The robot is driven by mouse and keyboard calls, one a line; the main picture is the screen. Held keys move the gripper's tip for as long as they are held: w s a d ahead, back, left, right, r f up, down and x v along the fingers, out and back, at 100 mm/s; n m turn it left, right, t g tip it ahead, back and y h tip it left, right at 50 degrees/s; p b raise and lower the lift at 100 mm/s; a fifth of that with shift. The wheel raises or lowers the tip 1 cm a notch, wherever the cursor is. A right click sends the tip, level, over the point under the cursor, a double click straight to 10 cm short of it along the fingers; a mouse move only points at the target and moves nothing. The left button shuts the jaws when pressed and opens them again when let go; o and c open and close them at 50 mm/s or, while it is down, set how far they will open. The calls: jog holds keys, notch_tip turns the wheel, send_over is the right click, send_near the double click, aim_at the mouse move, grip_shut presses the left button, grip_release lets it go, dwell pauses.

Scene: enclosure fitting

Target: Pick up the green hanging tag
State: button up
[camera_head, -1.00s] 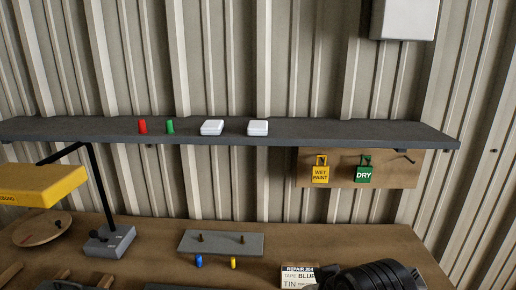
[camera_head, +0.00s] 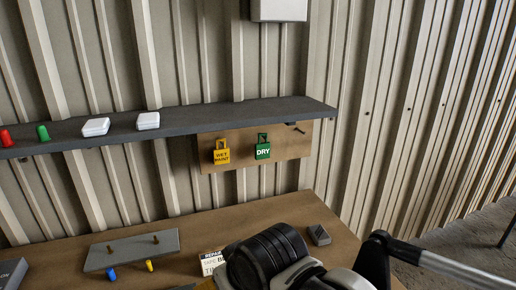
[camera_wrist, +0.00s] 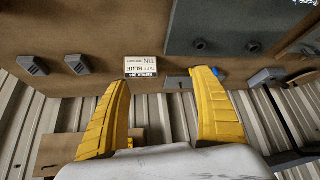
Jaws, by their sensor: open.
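The green hanging tag (camera_head: 263,151), lettered DRY, hangs by its loop on a brown board (camera_head: 290,148) under the shelf in the head view. A yellow tag (camera_head: 221,154), lettered WET PAINT, hangs to its left. My gripper (camera_wrist: 162,78) shows two yellow fingers in the wrist view, wide apart with nothing between them. I cannot make out the green tag in the wrist view. In the head view my arm stands over the bench at the lower middle, below and apart from the tag; the fingers are not visible there.
A dark shelf (camera_head: 190,121) runs above the board, bearing two white boxes (camera_head: 96,127), a red piece and a green piece (camera_head: 43,133). A bare peg (camera_head: 299,129) sticks out right of the green tag. A lettered card (camera_wrist: 141,67) and a grey pegged plate (camera_head: 131,250) are on the bench (camera_head: 210,234).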

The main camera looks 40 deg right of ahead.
jog(key=shift+o, duration=0.4)
jog(key=w+d+r+t+p, duration=0.25)
jog(key=w+r, duration=0.35)
jog(key=w, duration=0.4)
jog(key=m+t+h+p, duration=0.3)
jog(key=t+h+p, duration=0.1)
send_near(263, 149)
jog(key=x, duration=0.5)
jog(key=shift+w+d+f+b, duration=0.1)
jog(key=shift+d+b, duration=0.15)
jog(key=shift+b, duration=0.1)
jog(key=b+x, duration=0.1)
jog(key=x, duration=0.4)
jog(key=shift+w+f, duration=0.1)
jog(key=shift+w, duration=0.25)
jog(key=shift+s, duration=0.1)
jog(key=c, duration=1.2)
